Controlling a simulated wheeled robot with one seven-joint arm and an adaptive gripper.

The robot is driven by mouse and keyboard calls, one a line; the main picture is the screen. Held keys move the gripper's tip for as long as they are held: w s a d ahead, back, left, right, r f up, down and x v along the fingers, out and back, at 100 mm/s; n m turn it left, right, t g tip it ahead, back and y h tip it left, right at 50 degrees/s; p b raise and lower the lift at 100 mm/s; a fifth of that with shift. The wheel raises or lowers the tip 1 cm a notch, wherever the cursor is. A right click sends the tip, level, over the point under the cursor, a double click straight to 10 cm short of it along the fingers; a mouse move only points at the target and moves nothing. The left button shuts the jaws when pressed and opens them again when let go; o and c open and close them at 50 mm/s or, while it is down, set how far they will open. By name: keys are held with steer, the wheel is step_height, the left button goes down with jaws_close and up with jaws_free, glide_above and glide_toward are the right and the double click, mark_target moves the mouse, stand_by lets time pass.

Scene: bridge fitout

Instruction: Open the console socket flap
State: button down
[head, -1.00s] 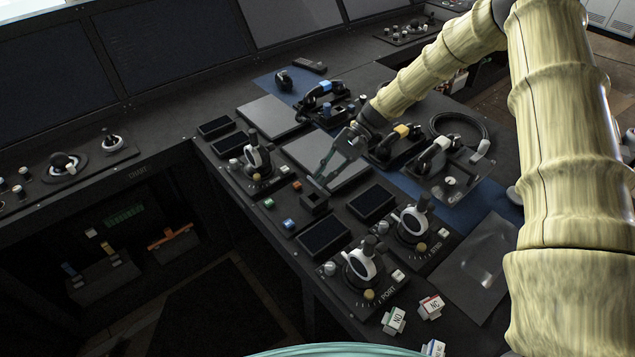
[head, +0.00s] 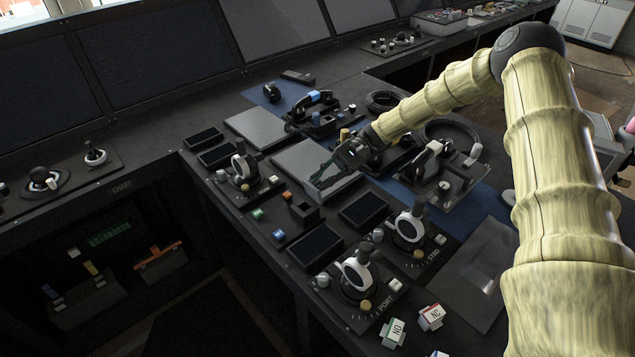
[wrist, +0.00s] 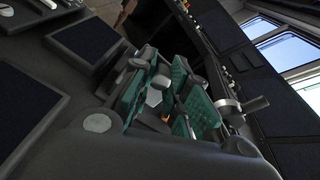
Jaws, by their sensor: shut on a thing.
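The small dark socket box (head: 304,213) stands on the console between the two black screens. Its top looks dark and hollow, and I cannot make out the flap's position. My gripper (head: 320,184) is just above and behind the box in the head view, with a visible gap to it. In the wrist view its teal finger pads (wrist: 160,100) stand apart around a small grey-white piece (wrist: 154,97). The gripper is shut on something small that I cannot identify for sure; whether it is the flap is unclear.
Lever units marked PORT (head: 357,275) and STBD (head: 410,228) stand in front. A grey flat panel (head: 300,160) lies behind the gripper. Handsets (head: 315,100) and a coiled cable (head: 455,130) are beyond. NO (head: 393,332) and NC (head: 431,317) blocks lie at the front edge.

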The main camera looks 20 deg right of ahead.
steer(key=shift+s+f, duration=0.3)
steer(key=shift+f, duration=0.2)
steer(key=c, duration=1.3)
jaws_free()
steer(key=shift+d+r, duration=0.1)
steer(key=shift+d, duration=0.05)
steer(key=shift+w+r, duration=0.1)
steer(key=shift+w, duration=0.2)
steer(key=shift+w+r, duration=0.1)
steer(key=v, duration=1.1)
steer(key=shift+w+d, duration=0.1)
steer(key=shift+d, duration=0.3)
